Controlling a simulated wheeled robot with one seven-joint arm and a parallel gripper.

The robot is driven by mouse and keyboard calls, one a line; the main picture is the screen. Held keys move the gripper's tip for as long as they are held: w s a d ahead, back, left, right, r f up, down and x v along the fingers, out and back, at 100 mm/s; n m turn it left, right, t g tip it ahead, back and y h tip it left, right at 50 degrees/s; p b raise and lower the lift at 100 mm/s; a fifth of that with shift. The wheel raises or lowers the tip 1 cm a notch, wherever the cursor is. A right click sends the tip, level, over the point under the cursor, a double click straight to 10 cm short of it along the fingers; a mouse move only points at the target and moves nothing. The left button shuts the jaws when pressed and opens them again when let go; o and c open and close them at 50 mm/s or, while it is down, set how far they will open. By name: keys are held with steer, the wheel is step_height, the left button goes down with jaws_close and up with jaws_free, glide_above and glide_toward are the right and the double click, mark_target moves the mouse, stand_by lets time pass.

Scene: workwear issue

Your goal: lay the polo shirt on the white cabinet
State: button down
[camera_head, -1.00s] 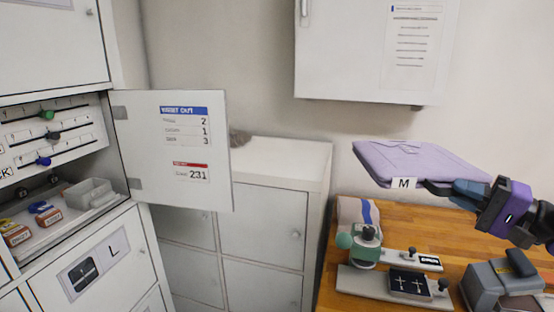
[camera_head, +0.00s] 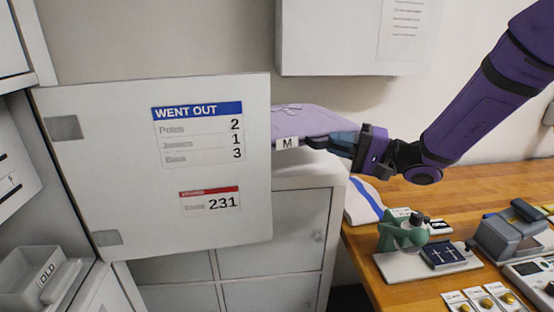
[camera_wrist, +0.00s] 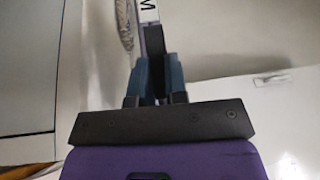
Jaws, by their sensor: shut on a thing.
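The polo shirt (camera_head: 306,122) is a folded lavender bundle with a white "M" tag. My gripper (camera_head: 318,142) is shut on its near edge by the tag and holds it level in the air. In the head view the shirt appears above the white cabinet (camera_head: 312,182), its left part hidden behind the open door. Whether it touches the cabinet top cannot be told. In the wrist view the blue fingers (camera_wrist: 158,78) are closed on a thin edge, with the "M" tag (camera_wrist: 148,6) beyond them.
An open white door (camera_head: 150,210) with a "WENT OUT" list stands in front of the cabinet's left part. A wall cupboard (camera_head: 335,40) hangs above. The wooden bench (camera_head: 400,190) at right holds a green press (camera_head: 402,232), a grey device (camera_head: 512,232) and a white-and-blue cloth (camera_head: 362,202).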

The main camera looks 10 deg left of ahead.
step_height(320, 180, down, 10)
steer(key=shift+a, duration=0.15)
stand_by(0.4)
steer(key=c, duration=1.1)
jaws_free()
steer(key=shift+c, duration=0.2)
